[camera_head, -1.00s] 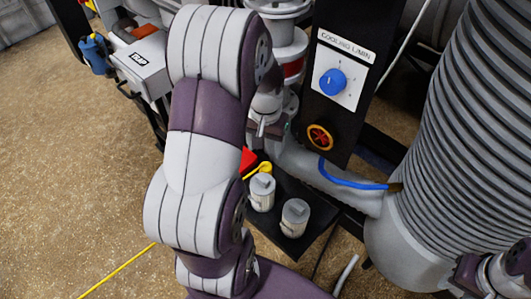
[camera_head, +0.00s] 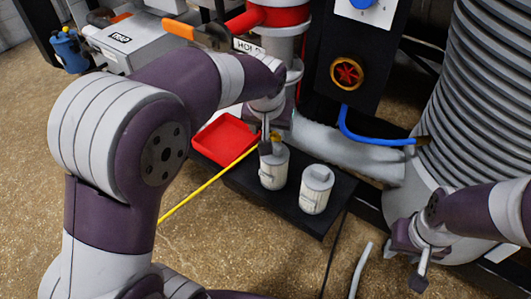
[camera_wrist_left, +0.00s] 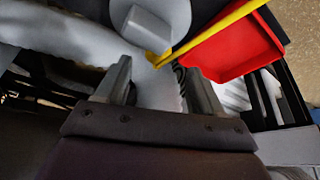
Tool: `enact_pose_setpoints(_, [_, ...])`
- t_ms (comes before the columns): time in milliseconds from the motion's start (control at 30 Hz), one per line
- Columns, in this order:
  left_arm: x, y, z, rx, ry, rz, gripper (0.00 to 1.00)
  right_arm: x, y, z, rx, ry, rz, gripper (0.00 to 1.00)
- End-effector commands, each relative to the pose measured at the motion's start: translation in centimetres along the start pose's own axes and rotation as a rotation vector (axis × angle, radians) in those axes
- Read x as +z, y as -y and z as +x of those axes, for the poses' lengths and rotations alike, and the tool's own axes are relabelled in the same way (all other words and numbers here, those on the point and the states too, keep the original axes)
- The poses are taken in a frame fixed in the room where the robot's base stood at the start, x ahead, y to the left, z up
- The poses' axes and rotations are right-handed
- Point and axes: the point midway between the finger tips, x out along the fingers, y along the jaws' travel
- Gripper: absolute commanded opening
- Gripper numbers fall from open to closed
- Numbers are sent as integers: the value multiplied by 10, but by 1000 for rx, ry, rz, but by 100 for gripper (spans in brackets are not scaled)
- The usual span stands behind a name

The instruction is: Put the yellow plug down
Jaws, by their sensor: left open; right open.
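The yellow plug (camera_head: 275,137) shows as a small yellow end on a yellow cable (camera_head: 205,186), beside the left white canister (camera_head: 274,168). In the left wrist view the yellow plug (camera_wrist_left: 158,58) lies just beyond my open fingertips, close to the canister's round top (camera_wrist_left: 150,24). My left gripper (camera_head: 266,135) is open, low over the black platform. It also shows in the left wrist view (camera_wrist_left: 152,75). Whether a finger touches the plug, and what it rests on, I cannot tell. My right gripper (camera_head: 420,262) is open and empty at the lower right.
A red tray (camera_head: 226,137) sits left of the canisters. A second white canister (camera_head: 316,189) stands on the black platform (camera_head: 288,208).

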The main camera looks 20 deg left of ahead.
Motion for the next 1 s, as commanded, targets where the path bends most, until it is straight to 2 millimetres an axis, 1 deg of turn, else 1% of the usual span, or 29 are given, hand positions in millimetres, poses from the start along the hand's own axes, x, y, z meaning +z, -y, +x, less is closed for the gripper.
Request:
enact_pose_setpoints(33, [3,0,17,-1,2,-1,68,2,0,11,0,0,0,43])
enact_pose_setpoints(167, [1,0,32,-1,0,-1,68,2,0,18,0,0,0,43])
enact_pose_setpoints(233, [2,-1,43,-1,1,0,68,3,0,26,0,0,0,43])
enact_pose_setpoints(333, [2,-3,65,-1,2,0,68,5,0,43,0,0,0,43])
enact_pose_setpoints(400, [1,-3,75,-1,3,-1,68,6,0,47,0,1,0,43])
enact_pose_setpoints(467, [0,-3,78,0,1,-1,68,6,0,48,0,1,0,43])
enact_pose_setpoints(633, [-2,-3,76,0,0,-1,68,5,0,44,0,0,0,43])
enact_pose_setpoints(667, [-2,-3,76,0,0,-1,61,5,0,44,0,0,0,43])
enact_pose_setpoints(700, [-2,-3,76,0,1,0,48,5,0,44,0,0,0,43])
enact_pose_setpoints(767, [-2,-3,76,0,1,0,29,5,0,44,0,0,0,43])
enact_pose_setpoints(800, [-2,-3,76,0,1,0,16,5,0,44,0,0,0,43])
enact_pose_setpoints(833, [-2,-3,76,0,1,0,12,5,0,44,0,0,0,43])
enact_pose_setpoints(867, [-2,-3,76,0,1,0,12,5,0,44,0,0,0,43])
enact_pose_setpoints(900, [-2,-3,76,0,1,0,7,5,0,44,0,0,0,43])
enact_pose_setpoints(1000, [-2,-3,76,0,1,0,7,5,0,44,0,0,0,43])
